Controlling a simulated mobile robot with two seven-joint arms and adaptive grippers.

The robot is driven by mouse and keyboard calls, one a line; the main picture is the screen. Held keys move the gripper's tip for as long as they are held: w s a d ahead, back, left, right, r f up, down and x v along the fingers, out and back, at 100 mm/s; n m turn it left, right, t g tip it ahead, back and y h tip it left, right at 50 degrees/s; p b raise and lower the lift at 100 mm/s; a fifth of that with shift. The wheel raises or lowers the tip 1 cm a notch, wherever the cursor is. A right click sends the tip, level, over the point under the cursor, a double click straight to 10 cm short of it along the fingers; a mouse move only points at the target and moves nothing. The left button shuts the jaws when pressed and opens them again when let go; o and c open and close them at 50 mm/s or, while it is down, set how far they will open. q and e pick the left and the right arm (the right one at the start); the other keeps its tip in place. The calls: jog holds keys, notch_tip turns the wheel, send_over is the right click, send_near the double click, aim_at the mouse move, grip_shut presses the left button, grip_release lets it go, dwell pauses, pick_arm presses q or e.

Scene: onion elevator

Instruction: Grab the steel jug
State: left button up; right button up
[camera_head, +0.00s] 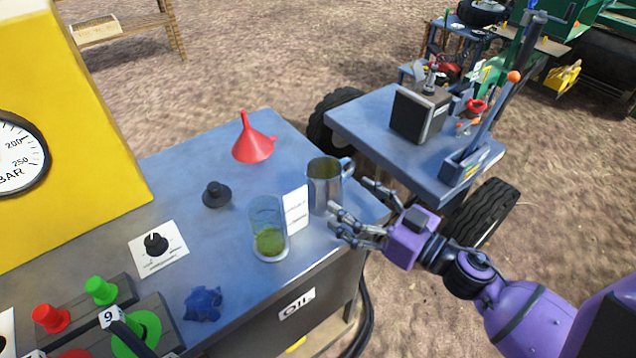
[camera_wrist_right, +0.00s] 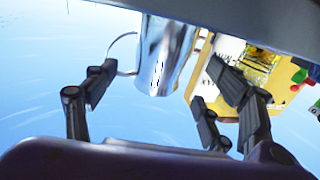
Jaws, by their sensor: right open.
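The steel jug (camera_head: 324,188) stands upright near the right edge of the blue-topped bench, its handle toward the right. My right gripper (camera_head: 350,208) is just to the right of the jug, its fingers spread and empty. In the right wrist view the jug (camera_wrist_right: 164,58) is beyond the open fingers (camera_wrist_right: 165,95), its handle on the left side. The upper part of the jug is cut off there by a grey edge. I cannot tell whether any finger touches the jug. My left gripper is not in view.
A glass with green-yellow liquid (camera_head: 268,240) and a white card (camera_head: 296,210) stand close left of the jug. A red funnel (camera_head: 254,140), a black knob (camera_head: 216,194) and a crumpled blue cloth-like thing (camera_head: 203,303) are on the bench. A wheeled cart (camera_head: 365,115) stands behind.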

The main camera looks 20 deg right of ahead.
aim_at(340, 175)
jog(key=shift+x, duration=0.9)
jog(key=p+x, duration=0.1)
jog(key=x, duration=0.4)
jog(key=shift+r, duration=0.15)
jog(key=c, duration=1.3)
jog(key=shift+r, duration=0.2)
jog(key=shift+r+p, duration=0.4)
jog(key=shift+r, duration=0.35)
notch_tip(340, 175, up, 2)
jog(key=shift+d+r+p, duration=0.1)
jog(key=shift+p, duration=0.25)
jog(key=v, duration=0.3)
jog(key=b+v, duration=0.1)
jog(key=v, duration=0.1)
jog(key=shift+s+d+f, duration=0.1)
jog(key=shift+s+f, duration=0.1)
jog(key=shift+f, duration=0.2)
jog(key=b+v, duration=0.1)
jog(key=v, duration=1)
jog(key=shift+s+d+b, duration=0.25)
jog(key=shift+s+b, duration=0.05)
jog(key=shift+s, duration=0.05)
